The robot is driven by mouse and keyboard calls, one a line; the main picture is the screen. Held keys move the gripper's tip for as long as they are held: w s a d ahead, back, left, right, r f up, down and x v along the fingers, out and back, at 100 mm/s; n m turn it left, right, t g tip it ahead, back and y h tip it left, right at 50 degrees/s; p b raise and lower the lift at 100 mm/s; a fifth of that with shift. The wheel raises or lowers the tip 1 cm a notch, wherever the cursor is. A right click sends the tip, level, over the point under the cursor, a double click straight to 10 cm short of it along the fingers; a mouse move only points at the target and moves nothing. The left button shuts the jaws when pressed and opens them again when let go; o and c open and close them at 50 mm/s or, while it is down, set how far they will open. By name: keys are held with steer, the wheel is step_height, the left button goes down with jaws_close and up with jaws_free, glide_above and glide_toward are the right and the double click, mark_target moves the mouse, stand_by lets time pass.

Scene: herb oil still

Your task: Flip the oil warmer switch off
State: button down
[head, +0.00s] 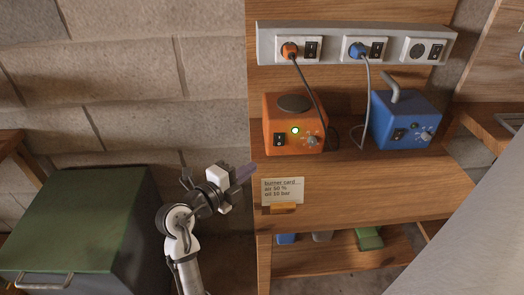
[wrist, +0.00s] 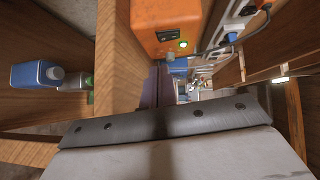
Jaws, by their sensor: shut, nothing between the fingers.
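An orange box (head: 295,122) with a dark round plate on top stands on the wooden bench. Its front has a black rocker switch (head: 279,139), a lit green lamp (head: 295,130) and a knob. No label names it as the oil warmer. The wrist view also shows the orange box (wrist: 150,14), its switch (wrist: 168,35) and the lit lamp (wrist: 183,44). My gripper (head: 245,173) is shut and empty, left of and below the orange box, near the bench's left edge and apart from the switch. Its fingers (wrist: 162,87) also show in the wrist view.
A blue box (head: 405,118) with a bent pipe, switch and knob stands right of the orange one. A socket strip (head: 338,30) with plugs and switches runs above. A burner card (head: 283,190) is at the bench's front. A green-lidded chest (head: 85,215) stands left.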

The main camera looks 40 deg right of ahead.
steer(key=p, duration=0.4)
glide_toward(281, 146)
steer(key=x, duration=0.5)
steer(key=shift+s+d+r, duration=0.1)
steer(key=shift+d, duration=0.45)
steer(key=shift+f, duration=0.2)
steer(key=f+b, duration=0.1)
steer(key=b, duration=0.2)
steer(key=shift+w, duration=0.25)
steer(key=shift+r, duration=0.4)
steer(key=shift+r+p, duration=0.1)
steer(key=shift+p, duration=0.65)
